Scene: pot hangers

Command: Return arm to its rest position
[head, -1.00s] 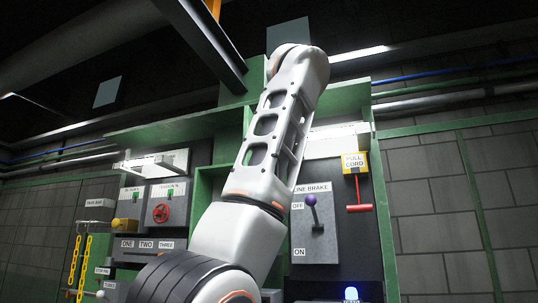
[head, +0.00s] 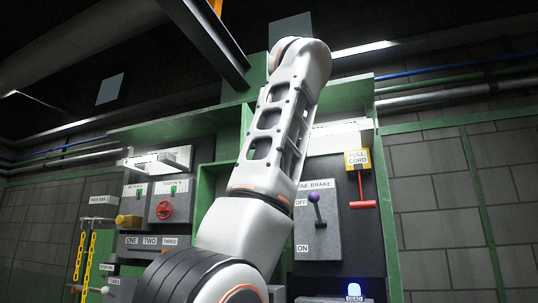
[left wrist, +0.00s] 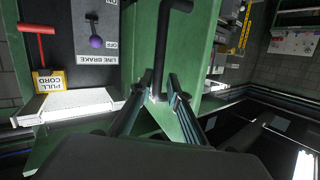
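My arm, white with dark joints, rises from the bottom centre of the head view and covers the middle of the panel. Its gripper does not show there. In the left wrist view, which shows the panel upside down, my left gripper (left wrist: 162,80) has two dark fingers with a gap between their tips. A black bent rod (left wrist: 164,45) stands between or just beyond the tips; I cannot tell whether they touch it. The gripper faces a green panel frame (left wrist: 201,58). My right gripper is not in view.
Right of my arm are a line brake lever with a purple knob (head: 313,196), a red pull cord handle (head: 362,204) and a lit blue lamp (head: 353,286). A red wheel (head: 164,210) and yellow chains (head: 88,260) are on the left. A green shelf (head: 160,131) juts out above.

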